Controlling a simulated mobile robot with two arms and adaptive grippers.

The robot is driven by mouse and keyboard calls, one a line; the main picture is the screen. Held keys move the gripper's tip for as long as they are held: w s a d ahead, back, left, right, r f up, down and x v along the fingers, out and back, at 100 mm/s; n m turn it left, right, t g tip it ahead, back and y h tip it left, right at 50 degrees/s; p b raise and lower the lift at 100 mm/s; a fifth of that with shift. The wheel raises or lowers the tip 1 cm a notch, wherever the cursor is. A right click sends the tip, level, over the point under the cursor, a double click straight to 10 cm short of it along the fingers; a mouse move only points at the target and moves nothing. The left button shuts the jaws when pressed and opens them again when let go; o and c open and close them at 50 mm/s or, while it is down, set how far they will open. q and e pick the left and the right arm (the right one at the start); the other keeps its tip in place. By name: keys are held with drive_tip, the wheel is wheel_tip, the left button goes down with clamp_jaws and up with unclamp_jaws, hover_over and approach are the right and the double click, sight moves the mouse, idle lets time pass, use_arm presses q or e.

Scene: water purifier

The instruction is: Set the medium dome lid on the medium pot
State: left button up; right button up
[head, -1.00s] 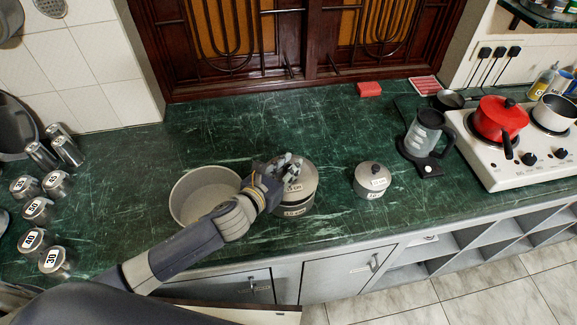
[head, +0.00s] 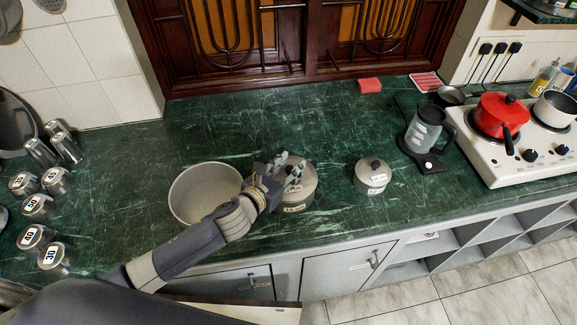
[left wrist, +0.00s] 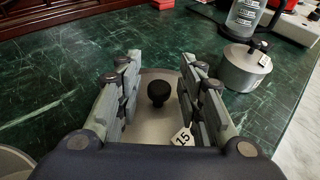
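The medium pot (head: 297,208) is a grey metal pot on the green counter. The medium dome lid (head: 305,172) sits on top of it and looks level. In the left wrist view the lid (left wrist: 150,133) shows its black knob and a white tag reading 15. My left gripper (head: 290,170) is over the lid. In the left wrist view its fingers (left wrist: 158,80) are spread on either side of the knob, with visible gaps, holding nothing. The gripper and forearm hide part of the lid and pot rim in the head view. My right gripper is not in view.
A large open pot (head: 181,206) stands just left of the medium pot, partly behind my arm. A small lidded pot (head: 371,182) stands to the right.

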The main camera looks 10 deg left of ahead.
use_arm(q)
drive_tip(key=shift+r, duration=0.2)
drive_tip(key=shift+r+p, duration=0.4)
drive_tip(key=shift+r, duration=0.05)
drive_tip(key=b+v, duration=0.2)
drive_tip(key=v, duration=1)
